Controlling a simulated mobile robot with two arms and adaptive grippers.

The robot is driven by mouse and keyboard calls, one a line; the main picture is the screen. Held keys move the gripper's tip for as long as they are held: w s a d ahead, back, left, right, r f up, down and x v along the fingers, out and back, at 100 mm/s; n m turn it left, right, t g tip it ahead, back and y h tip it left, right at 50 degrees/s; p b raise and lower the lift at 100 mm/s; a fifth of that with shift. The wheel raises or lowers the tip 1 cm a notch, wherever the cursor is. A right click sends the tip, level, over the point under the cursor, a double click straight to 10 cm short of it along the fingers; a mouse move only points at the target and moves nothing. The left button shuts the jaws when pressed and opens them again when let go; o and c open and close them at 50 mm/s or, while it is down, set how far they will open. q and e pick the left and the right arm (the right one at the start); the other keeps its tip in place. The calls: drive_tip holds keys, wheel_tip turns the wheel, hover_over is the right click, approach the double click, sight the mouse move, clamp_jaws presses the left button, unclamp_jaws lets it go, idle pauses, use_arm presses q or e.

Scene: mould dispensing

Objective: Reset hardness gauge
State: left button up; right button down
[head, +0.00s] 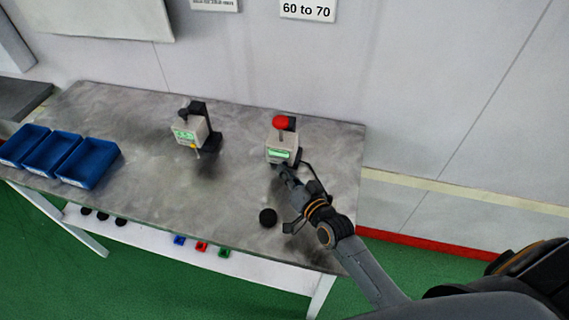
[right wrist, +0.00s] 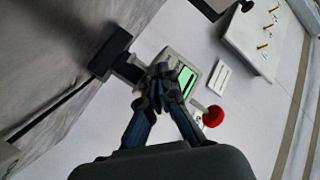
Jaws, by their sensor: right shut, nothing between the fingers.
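A pale box-shaped gauge (head: 281,147) with a lit green display and a red knob (head: 281,123) on top stands at the back right of the table. A second pale gauge (head: 186,131) with a green display, on a black stand, is to its left. I cannot tell from its looks which is the hardness gauge. My right gripper (head: 285,170) is shut and empty, its tips at the lower front of the red-knobbed gauge. In the right wrist view its fingertips (right wrist: 160,78) overlap the gauge beside the green display (right wrist: 186,82); contact is unclear. My left gripper is out of view.
Small coloured pieces (head: 201,246) sit on a lower white ledge. A wall sign (head: 308,10) reads "60 to 70".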

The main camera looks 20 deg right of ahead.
drive_tip(key=shift+s+a, duration=0.4)
drive_tip(key=shift+s, duration=0.2)
drive_tip(key=shift+p, duration=0.3)
drive_tip(key=s+a+p, duration=0.1)
drive_tip(key=s+a, duration=0.1)
drive_tip(key=s, duration=0.1)
drive_tip(key=shift+s+a+r+p, duration=0.1)
drive_tip(key=shift+s+a+p, duration=0.1)
drive_tip(key=shift+p, duration=0.2)
drive_tip(key=shift+s+a, duration=0.2)
drive_tip(key=shift+s, duration=0.15)
